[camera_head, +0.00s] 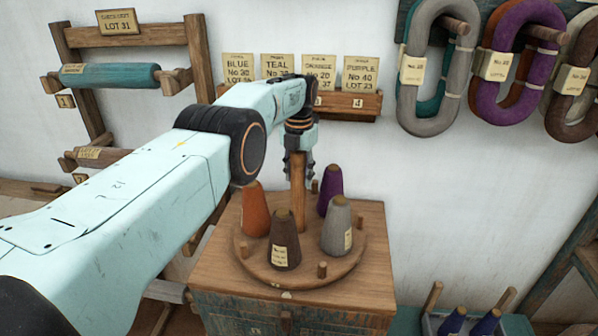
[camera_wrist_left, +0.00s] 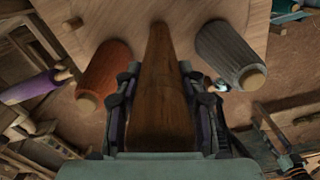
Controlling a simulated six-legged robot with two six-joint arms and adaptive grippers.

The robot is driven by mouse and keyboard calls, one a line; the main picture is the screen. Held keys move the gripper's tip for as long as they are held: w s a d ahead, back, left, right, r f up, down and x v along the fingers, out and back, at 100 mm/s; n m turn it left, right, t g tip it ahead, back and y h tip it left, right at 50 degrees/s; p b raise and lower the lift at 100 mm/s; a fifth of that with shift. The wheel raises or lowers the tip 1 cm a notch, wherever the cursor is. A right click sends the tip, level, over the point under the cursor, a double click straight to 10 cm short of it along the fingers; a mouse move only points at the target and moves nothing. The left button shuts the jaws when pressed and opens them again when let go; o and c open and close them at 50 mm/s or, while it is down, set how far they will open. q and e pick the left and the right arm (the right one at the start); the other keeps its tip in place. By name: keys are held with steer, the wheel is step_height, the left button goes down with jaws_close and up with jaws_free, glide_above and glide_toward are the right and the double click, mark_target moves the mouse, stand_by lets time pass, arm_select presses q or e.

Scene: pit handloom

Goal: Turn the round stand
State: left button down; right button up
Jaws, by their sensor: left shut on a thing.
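The round stand (camera_head: 304,264) is a wooden disc on top of a small cabinet, with an upright wooden post (camera_head: 298,205) in its middle. Orange (camera_head: 255,212), brown (camera_head: 284,243), grey (camera_head: 337,228) and purple (camera_head: 330,188) cones stand around the post, with short bare pegs between some. My left gripper (camera_head: 298,168) comes down from above and is shut on the post's upper part. In the left wrist view the post (camera_wrist_left: 160,85) runs between the fingers, with the orange cone (camera_wrist_left: 105,72) left and the grey cone (camera_wrist_left: 232,55) right. My right gripper is not in view.
The cabinet (camera_head: 215,270) carries the stand. A shelf of colour cards (camera_head: 340,103) and hanging yarn hanks (camera_head: 425,70) are on the wall behind. A wooden rack with a teal roll (camera_head: 110,77) is at left. Blue cones (camera_head: 453,320) stand low at right.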

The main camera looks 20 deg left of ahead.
arm_select(q)
steer(key=shift+f, duration=0.1)
stand_by(0.4)
steer(key=c, duration=0.8)
jaws_free()
steer(key=shift+s, duration=0.1)
steer(key=shift+r, duration=0.45)
step_height(320, 180, up, 7)
steer(key=shift+f, duration=0.2)
steer(key=shift+r, duration=0.1)
steer(key=shift+s, duration=0.1)
